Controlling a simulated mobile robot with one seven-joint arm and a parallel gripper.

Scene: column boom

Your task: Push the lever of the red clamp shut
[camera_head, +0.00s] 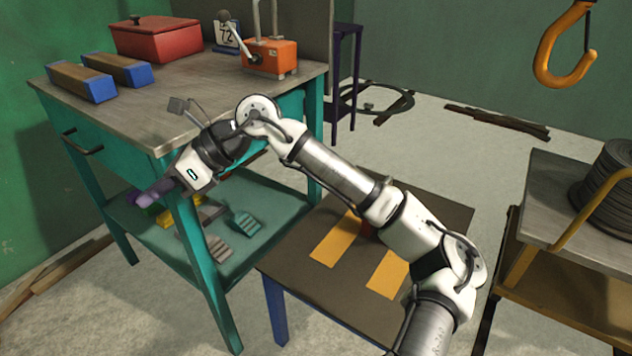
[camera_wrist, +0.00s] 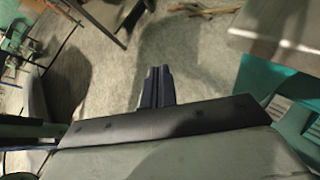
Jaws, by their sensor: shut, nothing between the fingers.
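The clamp I take for the red one is an orange-red block (camera_head: 270,57) with grey uprights, on the back right of the workbench. Its lever (camera_head: 238,40), with a dark round knob, leans up and left from the block. My gripper (camera_head: 147,197) is in front of the workbench, below its top, pointing down and left, well away from the clamp. In the wrist view its dark fingers (camera_wrist: 156,87) are together with nothing between them. The clamp is not in the wrist view.
An orange hook (camera_head: 562,50) hangs at the upper right.

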